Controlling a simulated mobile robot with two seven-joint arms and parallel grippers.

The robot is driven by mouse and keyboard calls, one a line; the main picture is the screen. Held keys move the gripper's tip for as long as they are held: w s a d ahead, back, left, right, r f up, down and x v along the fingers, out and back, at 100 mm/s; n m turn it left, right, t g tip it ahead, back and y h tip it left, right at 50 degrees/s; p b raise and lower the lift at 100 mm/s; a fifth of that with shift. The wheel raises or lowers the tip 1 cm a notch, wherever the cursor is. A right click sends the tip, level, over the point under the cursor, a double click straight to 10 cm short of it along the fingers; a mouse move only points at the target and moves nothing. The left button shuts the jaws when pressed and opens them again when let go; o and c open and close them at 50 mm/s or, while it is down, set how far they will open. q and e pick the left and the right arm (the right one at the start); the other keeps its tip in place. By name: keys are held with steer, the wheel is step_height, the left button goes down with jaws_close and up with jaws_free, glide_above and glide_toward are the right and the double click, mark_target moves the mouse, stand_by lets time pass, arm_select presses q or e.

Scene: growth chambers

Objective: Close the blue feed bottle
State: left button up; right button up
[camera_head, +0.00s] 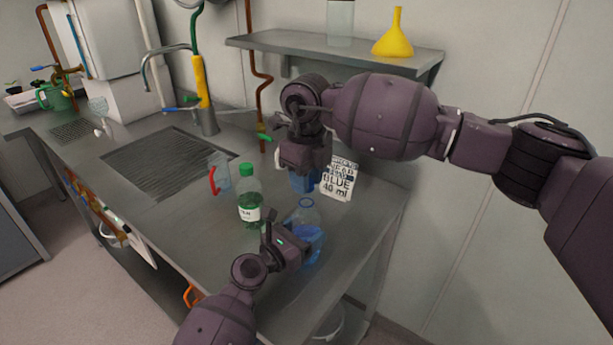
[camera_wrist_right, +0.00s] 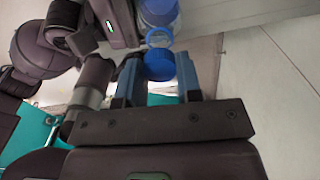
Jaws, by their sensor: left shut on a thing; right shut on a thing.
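The blue feed bottle (camera_head: 307,232) is clear, with blue liquid low inside, and stands upright near the right end of the steel bench. Its neck is open, with no cap on it. My left gripper (camera_head: 296,246) is shut on the bottle's side. My right gripper (camera_head: 303,168) is above and behind the bottle in the head view. In the right wrist view, my right gripper (camera_wrist_right: 160,78) is shut on a round blue cap (camera_wrist_right: 160,65). The cap is apart from the open neck (camera_wrist_right: 158,38), which shows just beyond it.
A green-capped bottle (camera_head: 249,203) stands left of the blue bottle, with a red-handled jug (camera_head: 222,175) behind it. A shelf (camera_head: 415,61) holds a yellow funnel (camera_head: 393,38).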

steer(key=shift+f, duration=0.15)
steer(key=shift+f, duration=0.8)
steer(key=shift+f, duration=0.5)
